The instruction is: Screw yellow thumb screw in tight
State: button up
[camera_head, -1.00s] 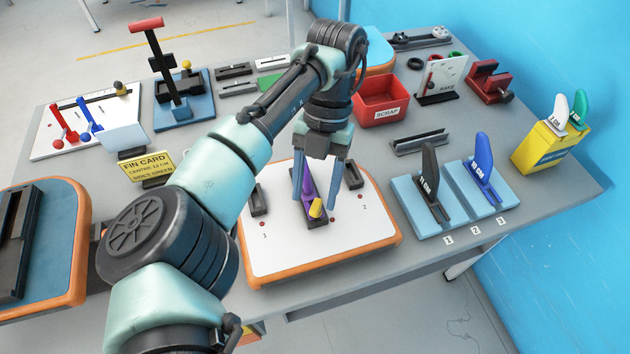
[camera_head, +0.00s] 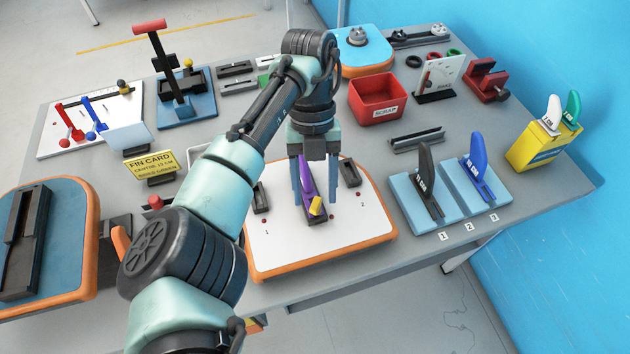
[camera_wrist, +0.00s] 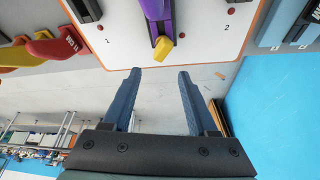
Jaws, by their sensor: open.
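The yellow thumb screw (camera_head: 316,206) stands at the near end of the black centre fin box (camera_head: 311,217) on the white board (camera_head: 285,240) with an orange edge. A purple fin (camera_head: 306,176) stands in the same box behind it. My gripper (camera_head: 314,200) is open, its two blue fingers on either side of the fin and screw in the head view. In the wrist view the thumb screw (camera_wrist: 163,47) lies just beyond the open fingertips (camera_wrist: 160,72), apart from them. How far the screw is seated cannot be told.
Two black side boxes (camera_head: 349,173) flank the centre one. Black and blue fins (camera_head: 425,165) stand in pale blue holders to the right. A red scrap bin (camera_head: 377,98) stands behind. A yellow fin card (camera_head: 150,165) is at left.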

jog(key=shift+n, duration=0.6)
jog(key=shift+h+p, duration=0.3)
jog(key=shift+p, duration=0.05)
jog(key=shift+r+n+h+p, duration=0.1)
jog(key=shift+n+h+p, duration=0.2)
jog(key=shift+n+p, duration=0.5)
jog(key=shift+n+t+h+p, duration=0.35)
jog(key=shift+n+p, duration=0.25)
jog(key=shift+n, duration=0.6)
jog(key=shift+n+h+p, duration=0.25)
jog(key=shift+n+p, duration=0.45)
jog(key=shift+p, duration=0.05)
jog(key=shift+n+t+h+p, duration=0.3)
jog(key=shift+n+t+p, duration=0.25)
jog(key=shift+n+p, duration=0.6)
